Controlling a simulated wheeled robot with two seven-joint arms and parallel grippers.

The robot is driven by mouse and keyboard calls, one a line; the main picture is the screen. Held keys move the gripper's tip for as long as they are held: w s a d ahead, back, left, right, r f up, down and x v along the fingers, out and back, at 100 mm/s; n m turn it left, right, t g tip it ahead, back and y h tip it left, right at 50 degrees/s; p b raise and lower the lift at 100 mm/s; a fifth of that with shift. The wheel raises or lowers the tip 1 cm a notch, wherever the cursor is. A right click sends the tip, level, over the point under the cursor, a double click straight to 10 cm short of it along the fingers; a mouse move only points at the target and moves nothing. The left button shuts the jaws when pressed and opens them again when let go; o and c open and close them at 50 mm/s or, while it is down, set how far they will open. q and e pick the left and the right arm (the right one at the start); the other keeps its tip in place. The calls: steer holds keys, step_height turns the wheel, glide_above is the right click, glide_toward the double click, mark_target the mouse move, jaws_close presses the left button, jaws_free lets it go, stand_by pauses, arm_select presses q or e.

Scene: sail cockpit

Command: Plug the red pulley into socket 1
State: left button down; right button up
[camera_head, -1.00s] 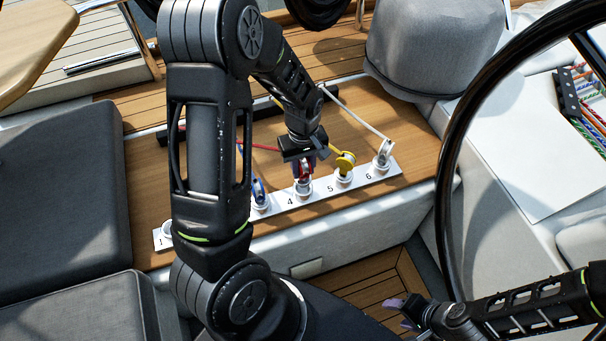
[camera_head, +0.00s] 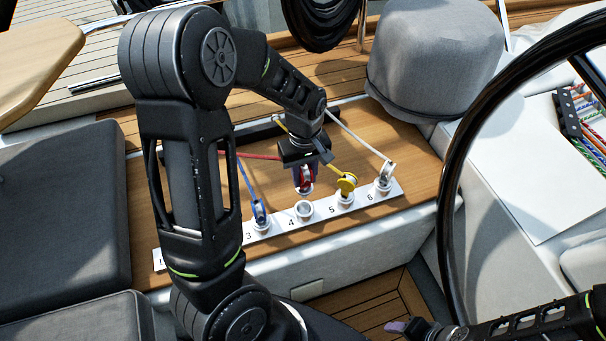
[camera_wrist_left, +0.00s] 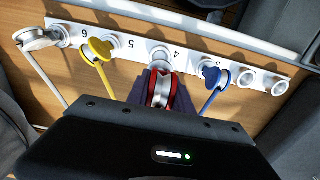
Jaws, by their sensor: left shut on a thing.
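The red pulley (camera_head: 304,178) is held between the fingers of my left gripper (camera_head: 305,172), just above the empty socket 4 (camera_head: 304,210) on the white numbered strip (camera_head: 281,225). In the left wrist view the red pulley (camera_wrist_left: 161,89) sits between the purple-grey fingertips. Socket 1 is at the strip's left end; in the head view my left arm hides it. In the left wrist view, two empty sockets (camera_wrist_left: 245,78) show at the strip's low-number end. My right gripper (camera_head: 408,326) is at the bottom edge, away from the strip; its jaws do not show clearly.
The blue pulley (camera_head: 260,212) stands in socket 3, the yellow pulley (camera_head: 347,184) in socket 5 and the white pulley (camera_head: 384,174) in socket 6. Their ropes run backward across the wooden deck. A steering wheel (camera_head: 446,180) is at the right, a grey cushion (camera_head: 65,215) at the left.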

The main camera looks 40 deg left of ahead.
arm_select(q)
steer(key=w+d+r+m, duration=0.9)
steer(key=w+d+m, duration=0.1)
steer(key=d+m, duration=0.1)
steer(key=shift+w+d, duration=0.3)
steer(key=shift+d, duration=0.3)
